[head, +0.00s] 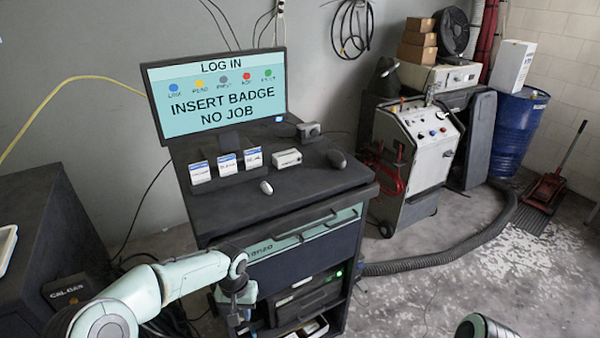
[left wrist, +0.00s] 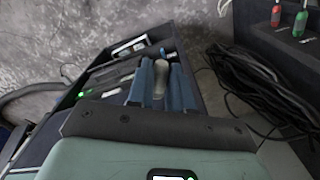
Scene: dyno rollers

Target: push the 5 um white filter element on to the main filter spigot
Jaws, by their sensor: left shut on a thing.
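My left gripper (head: 243,318) is in front of the cabinet's open lower shelves in the head view, its fingertips hard to make out there. In the left wrist view its two blue fingers (left wrist: 162,88) are shut on a pale grey-white rounded piece (left wrist: 160,76), which looks like the white filter element. I cannot read any 5 um marking on it. The main filter spigot cannot be made out in either view. My right gripper is not in view.
The dark cabinet (head: 290,205) carries a screen (head: 220,95), small white-and-blue boxes (head: 227,165) and a small pale cylinder (head: 266,187). A grey machine (head: 425,150) stands behind it, with a thick hose (head: 430,262) on the floor. Black cables (left wrist: 262,90) hang beside the shelves.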

